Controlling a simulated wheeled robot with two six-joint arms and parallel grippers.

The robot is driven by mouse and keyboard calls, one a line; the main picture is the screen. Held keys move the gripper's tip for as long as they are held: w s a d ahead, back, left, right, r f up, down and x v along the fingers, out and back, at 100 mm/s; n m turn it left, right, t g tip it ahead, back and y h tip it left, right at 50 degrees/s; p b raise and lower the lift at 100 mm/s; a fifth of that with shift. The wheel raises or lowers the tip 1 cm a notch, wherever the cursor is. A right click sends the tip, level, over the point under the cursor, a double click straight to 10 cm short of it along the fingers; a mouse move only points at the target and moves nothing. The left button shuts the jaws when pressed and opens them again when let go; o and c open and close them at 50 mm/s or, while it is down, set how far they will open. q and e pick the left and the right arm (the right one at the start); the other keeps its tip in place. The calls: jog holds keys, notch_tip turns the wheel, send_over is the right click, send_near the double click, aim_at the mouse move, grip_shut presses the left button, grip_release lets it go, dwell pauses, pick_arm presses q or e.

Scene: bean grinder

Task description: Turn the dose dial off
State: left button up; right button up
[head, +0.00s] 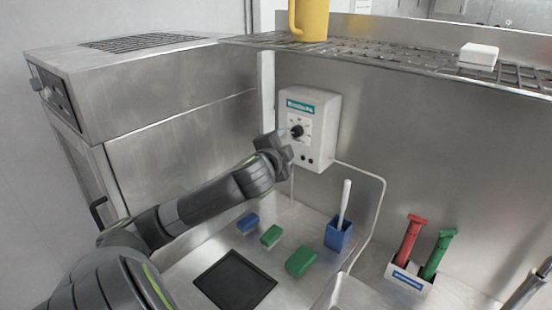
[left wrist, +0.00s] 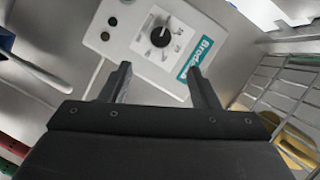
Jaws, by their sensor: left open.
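The dose dial (head: 297,131) is a black round knob on the white front panel of a wall-mounted dispenser box (head: 323,108) with a teal label. In the left wrist view the dial (left wrist: 160,37) stands just beyond the fingertips, roughly centred between them. Which mark it points to is too small to tell. My left gripper (head: 288,142) is close to the panel, beside the dial in the head view. In the left wrist view its two fingers (left wrist: 160,70) are apart with nothing between them. My right gripper is not in view.
Small dark buttons (left wrist: 108,28) sit on the box near the dial. A wire shelf (head: 400,62) with a yellow jug (head: 310,20) and white block (head: 479,54) hangs above. Below are a blue holder (head: 338,234), sponges (head: 300,262) and a caddy (head: 410,278). A steel machine (head: 150,85) stands left.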

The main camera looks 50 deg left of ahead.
pick_arm(q)
jog(key=v, duration=0.5)
jog(key=shift+s+d+b, duration=0.15)
jog(key=shift+s+b, duration=0.15)
jog(key=shift+b, duration=0.05)
dwell(0.3)
